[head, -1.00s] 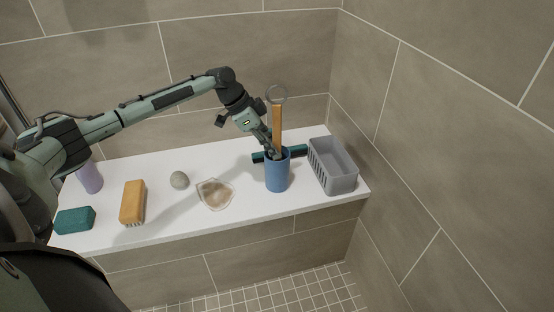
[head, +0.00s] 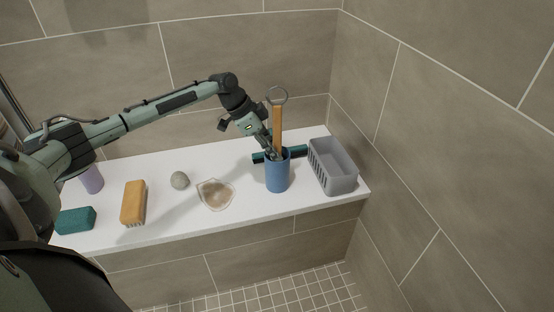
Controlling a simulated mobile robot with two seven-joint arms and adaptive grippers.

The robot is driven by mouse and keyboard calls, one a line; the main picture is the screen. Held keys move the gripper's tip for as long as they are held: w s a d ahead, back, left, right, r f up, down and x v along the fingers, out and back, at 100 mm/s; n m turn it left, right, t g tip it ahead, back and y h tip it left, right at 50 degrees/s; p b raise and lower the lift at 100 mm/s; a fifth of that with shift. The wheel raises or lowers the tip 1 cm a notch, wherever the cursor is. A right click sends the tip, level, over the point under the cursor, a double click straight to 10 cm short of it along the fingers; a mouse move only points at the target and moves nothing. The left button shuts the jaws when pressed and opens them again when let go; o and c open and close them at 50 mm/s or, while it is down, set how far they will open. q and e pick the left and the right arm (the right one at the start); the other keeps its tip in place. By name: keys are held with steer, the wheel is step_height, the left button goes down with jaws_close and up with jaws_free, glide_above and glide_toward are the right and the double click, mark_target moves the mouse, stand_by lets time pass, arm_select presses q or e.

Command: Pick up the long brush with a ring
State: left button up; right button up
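The long brush (head: 277,126) has an orange-brown handle with a grey ring at its top. It stands nearly upright in a blue cup (head: 277,176) on the white bench, and its lower end is hidden inside the cup. My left gripper (head: 275,154) points down at the cup's mouth, right beside the lower part of the handle on its left. Its fingertips are small and partly hidden at the rim, so I cannot tell whether they are apart or closed on the handle. My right gripper is not in view.
A grey basket (head: 333,166) stands right of the cup, and a dark teal bar (head: 297,151) lies behind it. To the left are a shell-shaped dish (head: 215,195), a stone (head: 180,180), an orange brush (head: 133,203), a teal block (head: 76,220) and a lilac bottle (head: 91,178). Tiled walls enclose the bench.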

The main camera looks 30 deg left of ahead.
arm_select(q)
jaws_close()
